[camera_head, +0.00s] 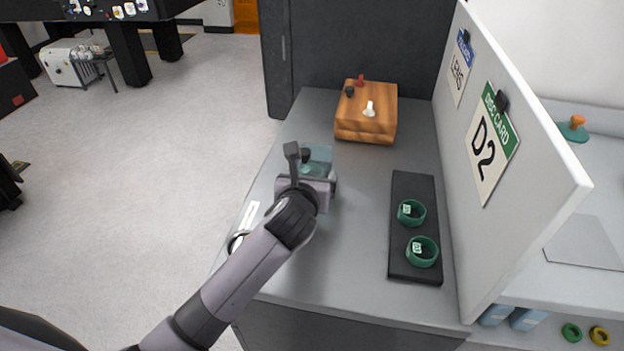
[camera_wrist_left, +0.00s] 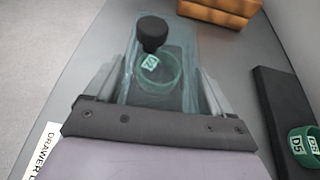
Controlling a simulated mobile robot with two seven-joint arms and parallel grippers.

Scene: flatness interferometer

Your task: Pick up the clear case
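The clear case (camera_head: 320,154) is a see-through, teal-tinted box on the grey worktop, partly hidden behind my left gripper in the head view. In the left wrist view the case (camera_wrist_left: 184,75) has a black knob (camera_wrist_left: 152,31) on top and a green labelled ring (camera_wrist_left: 158,72) inside. My left gripper (camera_wrist_left: 160,88) has its fingers spread, one on each side of the case. I cannot tell whether they touch it. In the head view the left gripper (camera_head: 312,178) is low over the worktop. My right gripper is not in view.
A wooden block (camera_head: 364,118) with small knobs stands behind the case. A black tray (camera_head: 412,184) with two green rings lies to the right, beside a white partition (camera_head: 548,170) carrying "D2" and "LENS" signs. A label lies near the worktop's left edge.

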